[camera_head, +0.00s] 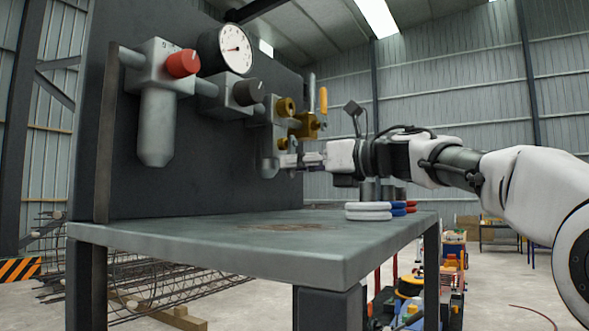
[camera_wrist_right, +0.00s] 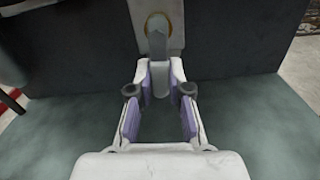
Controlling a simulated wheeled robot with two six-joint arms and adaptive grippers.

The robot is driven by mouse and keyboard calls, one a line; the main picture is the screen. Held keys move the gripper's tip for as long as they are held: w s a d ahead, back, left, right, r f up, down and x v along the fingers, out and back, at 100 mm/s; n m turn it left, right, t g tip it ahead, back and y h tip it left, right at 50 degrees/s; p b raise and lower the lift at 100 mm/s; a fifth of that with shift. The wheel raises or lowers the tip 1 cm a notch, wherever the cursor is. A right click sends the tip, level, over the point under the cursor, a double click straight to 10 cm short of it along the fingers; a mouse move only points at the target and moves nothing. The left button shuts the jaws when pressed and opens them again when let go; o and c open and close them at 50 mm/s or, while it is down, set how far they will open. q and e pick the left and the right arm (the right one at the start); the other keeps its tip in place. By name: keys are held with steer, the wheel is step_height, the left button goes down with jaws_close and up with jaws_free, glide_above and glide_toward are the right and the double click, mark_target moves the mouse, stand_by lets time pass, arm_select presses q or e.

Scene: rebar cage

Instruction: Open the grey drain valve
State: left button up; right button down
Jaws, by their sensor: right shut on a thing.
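The grey drain valve shows in the wrist view as a grey lever (camera_wrist_right: 158,38) hanging in front of a brass ring on a pale block. My right gripper (camera_head: 288,161) reaches in from the right to the lower end of the pipe assembly on the dark panel. In the wrist view its purple-padded fingertips (camera_wrist_right: 160,82) are on either side of the lever's lower end, shut on it. The lever points roughly straight down in that view. In the head view the fingers hide the lever. My left gripper is in neither view.
On the panel (camera_head: 200,150) are a red knob (camera_head: 183,64), a gauge (camera_head: 232,49), a dark knob (camera_head: 249,92) and a yellow handle (camera_head: 323,100). White rings (camera_head: 368,211) and blue and red ones lie on the bench (camera_head: 250,244). Its left surface is mostly clear.

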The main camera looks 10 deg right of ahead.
steer(key=shift+w+d+f+n, duration=0.1)
steer(key=shift+w+n, duration=0.1)
steer(key=shift+n, duration=0.4)
steer(key=c, duration=1.1)
jaws_free()
